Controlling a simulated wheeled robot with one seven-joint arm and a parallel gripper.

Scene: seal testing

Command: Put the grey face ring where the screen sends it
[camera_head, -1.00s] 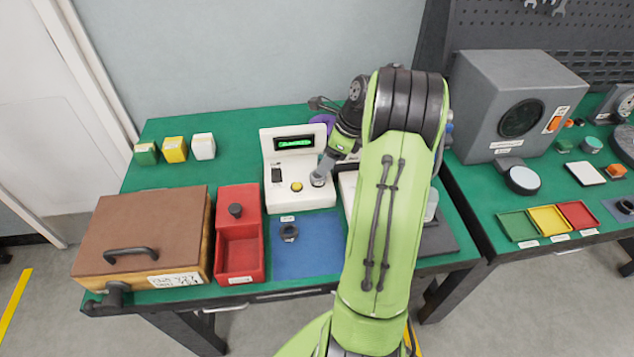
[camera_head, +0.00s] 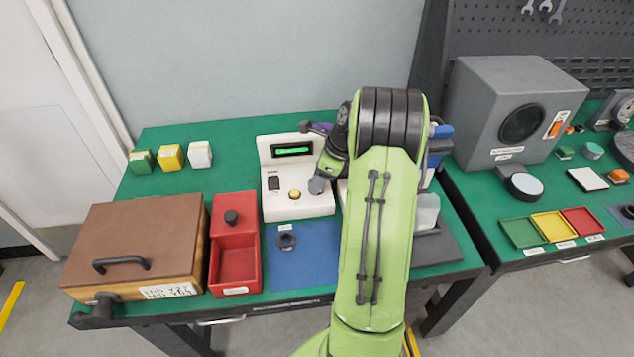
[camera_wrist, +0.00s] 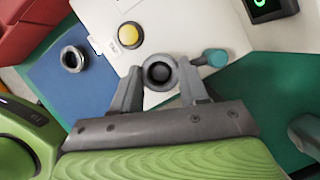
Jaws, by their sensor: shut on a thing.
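My gripper (camera_wrist: 160,86) is shut on a grey ring with a dark centre (camera_wrist: 160,73), which I take as the grey face ring. In the head view my gripper (camera_head: 318,185) is at the right front of the white tester (camera_head: 283,207). I cannot tell whether the ring rests on the tester or is just above it. The tester's screen (camera_head: 292,150) glows green, but its text is too small to read. It also has a yellow button (camera_head: 295,194) and a dark switch. My arm hides the area to the right of the tester.
A blue mat (camera_head: 310,270) with a dark ring (camera_head: 286,240) lies in front of the tester. Left are a red bin (camera_head: 236,264) and a brown-lidded box (camera_head: 135,235). Green, yellow and white blocks stand behind. Green, yellow and red trays (camera_head: 553,225) lie on the right bench.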

